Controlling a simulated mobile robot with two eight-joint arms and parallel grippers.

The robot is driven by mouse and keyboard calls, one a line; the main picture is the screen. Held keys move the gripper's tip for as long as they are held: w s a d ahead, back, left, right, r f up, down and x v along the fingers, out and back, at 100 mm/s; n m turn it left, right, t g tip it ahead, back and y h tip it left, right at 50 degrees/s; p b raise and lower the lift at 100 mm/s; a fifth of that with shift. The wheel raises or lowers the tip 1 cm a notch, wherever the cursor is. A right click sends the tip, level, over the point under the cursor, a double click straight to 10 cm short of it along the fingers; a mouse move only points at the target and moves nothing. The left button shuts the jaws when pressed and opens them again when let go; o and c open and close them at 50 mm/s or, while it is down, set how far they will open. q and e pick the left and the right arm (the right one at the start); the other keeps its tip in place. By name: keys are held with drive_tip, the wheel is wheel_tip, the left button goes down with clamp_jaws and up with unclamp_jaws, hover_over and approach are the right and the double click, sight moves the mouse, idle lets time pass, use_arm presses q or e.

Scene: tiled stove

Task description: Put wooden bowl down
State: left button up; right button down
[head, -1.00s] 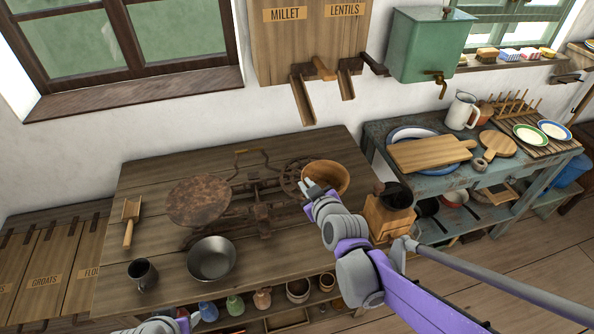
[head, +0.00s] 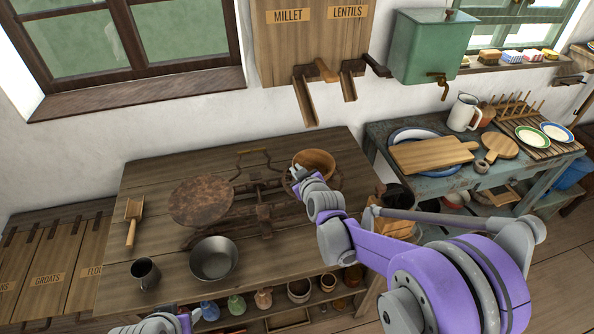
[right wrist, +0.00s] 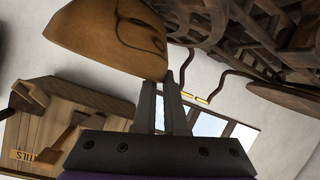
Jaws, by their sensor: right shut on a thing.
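The wooden bowl (head: 316,160) is at the back right of the wooden table (head: 150,184), at the right end of the rusty balance scale (head: 250,213). My right gripper (head: 296,174) is at its left front edge. In the right wrist view the bowl (right wrist: 105,35) fills the upper left and the right gripper's fingers (right wrist: 172,85) are shut on its rim. The scale shows close behind it. I cannot tell whether the bowl touches the scale or table. Part of my left arm shows at the bottom edge; its gripper's state is unclear.
A metal bowl (head: 214,259), a dark mug (head: 145,272) and a wooden scoop (head: 132,220) stand on the table's left and front. The scale's round rusty plate (head: 201,201) fills the middle. A grinder (head: 388,220) is partly hidden behind my right arm.

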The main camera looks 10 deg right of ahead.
drive_tip(key=shift+f, duration=0.15)
drive_tip(key=c, duration=1.4)
unclamp_jaws()
drive_tip(key=o, duration=0.4)
drive_tip(key=shift+r, duration=0.25)
drive_tip(key=v, duration=1.2)
drive_tip(key=s+f+m+g, duration=0.1)
drive_tip(key=s+f+g, duration=0.1)
drive_tip(key=s, duration=0.5)
drive_tip(key=s+d+f+m+g+h, duration=0.1)
drive_tip(key=s+f+m+g, duration=0.1)
drive_tip(key=s, duration=0.6)
drive_tip(key=s+d+f+m+g, duration=0.1)
drive_tip(key=s+f+m+g, duration=0.1)
drive_tip(key=s, duration=0.6)
drive_tip(key=shift+d+f+g, duration=0.1)
drive_tip(key=shift+d+g, duration=0.15)
drive_tip(key=shift+g, duration=0.65)
